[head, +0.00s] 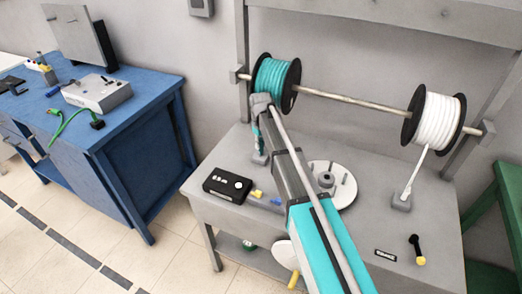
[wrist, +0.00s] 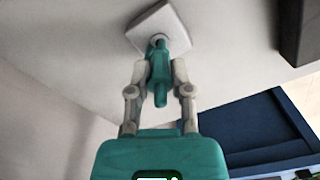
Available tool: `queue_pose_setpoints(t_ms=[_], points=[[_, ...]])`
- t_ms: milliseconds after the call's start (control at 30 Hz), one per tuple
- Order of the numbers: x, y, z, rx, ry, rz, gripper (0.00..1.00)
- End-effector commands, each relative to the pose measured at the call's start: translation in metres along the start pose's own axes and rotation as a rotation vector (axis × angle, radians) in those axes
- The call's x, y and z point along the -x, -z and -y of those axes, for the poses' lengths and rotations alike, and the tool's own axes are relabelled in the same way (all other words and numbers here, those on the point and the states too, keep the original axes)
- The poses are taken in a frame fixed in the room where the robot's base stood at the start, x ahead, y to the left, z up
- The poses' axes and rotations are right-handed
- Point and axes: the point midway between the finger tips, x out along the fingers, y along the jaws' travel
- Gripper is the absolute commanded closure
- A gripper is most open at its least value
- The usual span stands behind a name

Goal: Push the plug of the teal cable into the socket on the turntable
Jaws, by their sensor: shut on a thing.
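My gripper (wrist: 158,68) is shut on the teal plug (wrist: 159,92) in the wrist view, one finger on each side. The plug's far end meets a round opening in a pale square block (wrist: 172,22); I cannot tell how deep it sits. In the head view my gripper (head: 259,150) points down at the table's left, below the teal cable spool (head: 272,78), and hides most of the plug and block. The white turntable (head: 347,197) lies to the right, partly behind my arm. A grey round piece (head: 326,180) stands on it, perhaps the socket.
A black box (head: 227,185) and small yellow and blue pieces lie left of the turntable. A white spool (head: 436,118) feeds a white cable to a grey block (head: 401,202) at right. A black-and-yellow tool (head: 416,248) is near the front. A blue bench (head: 125,125) stands left.

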Motion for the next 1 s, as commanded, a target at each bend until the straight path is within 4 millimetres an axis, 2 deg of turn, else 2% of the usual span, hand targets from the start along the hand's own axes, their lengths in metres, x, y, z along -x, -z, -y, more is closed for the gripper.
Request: queue_pose_setpoints(t_ms=[600, 1000], points=[[0.004, 0.000, 0.000, 0.000, 0.000, 0.000, 1.00], [0.025, 0.000, 0.000, 0.000, 0.000, 0.000, 1.00]])
